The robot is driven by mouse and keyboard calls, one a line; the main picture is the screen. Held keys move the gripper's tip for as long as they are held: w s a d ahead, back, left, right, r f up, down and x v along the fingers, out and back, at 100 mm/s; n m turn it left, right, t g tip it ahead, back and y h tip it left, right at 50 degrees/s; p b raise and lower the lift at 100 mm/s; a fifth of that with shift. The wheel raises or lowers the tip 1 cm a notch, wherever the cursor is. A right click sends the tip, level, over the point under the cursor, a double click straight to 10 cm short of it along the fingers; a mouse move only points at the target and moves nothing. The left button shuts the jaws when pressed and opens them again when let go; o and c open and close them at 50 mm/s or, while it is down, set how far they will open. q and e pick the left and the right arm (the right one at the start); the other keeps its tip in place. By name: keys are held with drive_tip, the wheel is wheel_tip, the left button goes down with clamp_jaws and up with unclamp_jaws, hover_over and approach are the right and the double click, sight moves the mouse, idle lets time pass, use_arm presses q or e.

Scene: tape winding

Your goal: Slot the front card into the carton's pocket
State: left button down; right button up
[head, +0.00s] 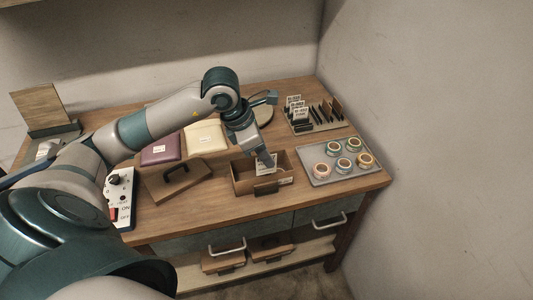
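The carton (243,187) is an open brown box near the table's front right, with a dark fitting (266,188) on its front face. My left gripper (268,160) points down over the carton's opening. A white card (262,169) with dark print is at its fingertips, at the carton's inside, and the fingers look closed on it. Whether the card touches the carton is too small to tell. More white printed cards (300,112) stand in a rack at the back right. My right gripper is not in view.
A grey tray (316,180) with several tape rolls lies right of the carton. A brown lid-like panel (178,182) with a dark handle lies to its left. Behind are a purple pad (161,151) and a cream pad (206,137). A switch box (121,196) is at the left.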

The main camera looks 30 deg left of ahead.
sight(266, 172)
use_arm(q)
drive_tip(key=shift+f, duration=0.15)
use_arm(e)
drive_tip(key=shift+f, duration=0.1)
use_arm(q)
drive_tip(key=shift+f+b, duration=1.1)
drive_tip(key=shift+f, duration=1.05)
drive_tip(key=shift+f+b, duration=0.8)
drive_tip(key=shift+b, duration=0.05)
drive_tip(key=shift+f, duration=0.3)
drive_tip(key=shift+f+b, duration=0.1)
drive_tip(key=shift+b, duration=0.25)
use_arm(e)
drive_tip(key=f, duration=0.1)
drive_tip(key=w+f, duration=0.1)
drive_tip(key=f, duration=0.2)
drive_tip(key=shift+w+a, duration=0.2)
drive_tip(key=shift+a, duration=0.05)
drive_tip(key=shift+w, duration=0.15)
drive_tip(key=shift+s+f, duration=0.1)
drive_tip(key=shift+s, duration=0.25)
use_arm(q)
drive_tip(key=shift+b, duration=0.3)
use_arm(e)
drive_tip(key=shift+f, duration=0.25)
